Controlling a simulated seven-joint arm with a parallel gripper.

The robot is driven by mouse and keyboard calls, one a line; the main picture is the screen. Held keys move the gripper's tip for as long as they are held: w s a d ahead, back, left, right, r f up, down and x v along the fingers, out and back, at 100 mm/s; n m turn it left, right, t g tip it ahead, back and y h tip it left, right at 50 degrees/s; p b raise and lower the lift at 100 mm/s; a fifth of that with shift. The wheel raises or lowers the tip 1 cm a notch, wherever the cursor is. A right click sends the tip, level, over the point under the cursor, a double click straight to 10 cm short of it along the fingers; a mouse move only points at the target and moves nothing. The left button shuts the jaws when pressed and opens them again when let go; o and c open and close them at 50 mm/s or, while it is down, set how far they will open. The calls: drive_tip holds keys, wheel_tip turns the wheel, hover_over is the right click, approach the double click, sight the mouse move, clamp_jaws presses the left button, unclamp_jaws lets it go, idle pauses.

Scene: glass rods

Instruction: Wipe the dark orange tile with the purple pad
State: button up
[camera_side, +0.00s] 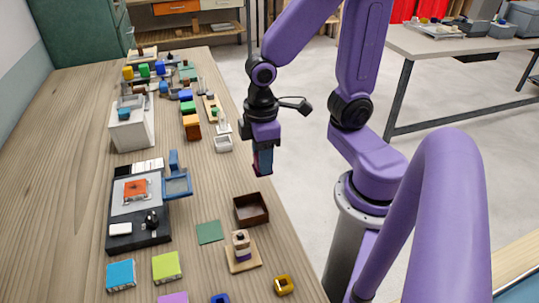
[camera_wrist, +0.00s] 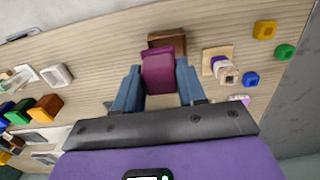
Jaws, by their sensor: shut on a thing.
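My gripper (camera_side: 263,168) is shut on the purple pad and holds it in the air, near the table's right edge. In the wrist view the purple pad (camera_wrist: 158,70) shows as a reddish-purple block between the two blue fingers of my gripper (camera_wrist: 158,85). In the side view the fingers mostly hide it. The dark orange tile (camera_side: 135,188) lies on a grey panel of a dark board to the left of and nearer than my gripper, well apart from it. A small dark mark shows on the tile; its detail is too small to tell.
The dark board (camera_side: 140,242) also bears a white block (camera_side: 120,229) and a black knobbed piece (camera_side: 152,221). A blue stand (camera_side: 178,186) is at its right. A brown open box (camera_side: 251,209), green square (camera_side: 209,232) and ring post (camera_side: 241,248) stand nearer. Several small objects crowd the far end.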

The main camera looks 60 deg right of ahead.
drive_tip(key=w+a, duration=0.2)
drive_tip(key=w, duration=0.3)
drive_tip(key=w+a, duration=0.3)
drive_tip(key=w, duration=0.2)
drive_tip(key=w+a+r, duration=0.1)
drive_tip(key=w+a, duration=0.1)
drive_tip(key=w, duration=0.3)
drive_tip(key=shift+w+a+r, duration=0.1)
drive_tip(key=shift+w+a, duration=0.15)
drive_tip(key=shift+a, duration=0.15)
drive_tip(key=w+a+f, duration=0.2)
drive_tip(key=w+a, duration=0.1)
drive_tip(key=w, duration=1)
drive_tip(key=shift+w+f, duration=0.15)
drive_tip(key=shift+f, duration=1.5)
drive_tip(key=shift+w+f, duration=0.1)
drive_tip(key=shift+f, duration=1.55)
drive_tip(key=shift+w+a+f, duration=0.4)
drive_tip(key=shift+w+f, duration=0.05)
drive_tip(key=shift+f, duration=0.2)
drive_tip(key=shift+c, duration=0.4)
drive_tip(key=shift+w+a, duration=1.8)
drive_tip(key=shift+s+d, duration=2.2)
wheel_tip(320, 180, up, 8)
drive_tip(key=shift+r, duration=0.2)
